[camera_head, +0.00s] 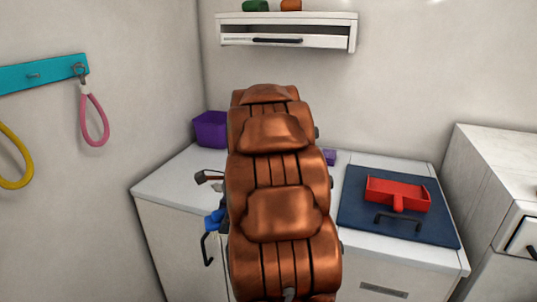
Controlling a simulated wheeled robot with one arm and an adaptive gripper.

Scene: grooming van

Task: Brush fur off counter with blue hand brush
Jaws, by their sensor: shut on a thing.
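A blue object, which looks like the blue hand brush (213,220), shows at the left edge of my copper-coloured arm, in front of the counter's front edge. My gripper (224,228) is almost wholly hidden behind the arm; only small dark parts show beside the blue, and it is shut on the brush. The white counter (165,185) runs across the back, its middle hidden by my arm. A small greyish patch, perhaps fur (217,187), lies on the counter left of the arm. The brush's bristles cannot be made out.
A red dustpan (398,194) lies on a dark blue mat (358,218) at the right. A purple bin (210,130) stands at the back left, near a dark-and-red tool (208,176). A small purple block (329,157) is right of the arm. A white shelf (350,30) hangs above.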

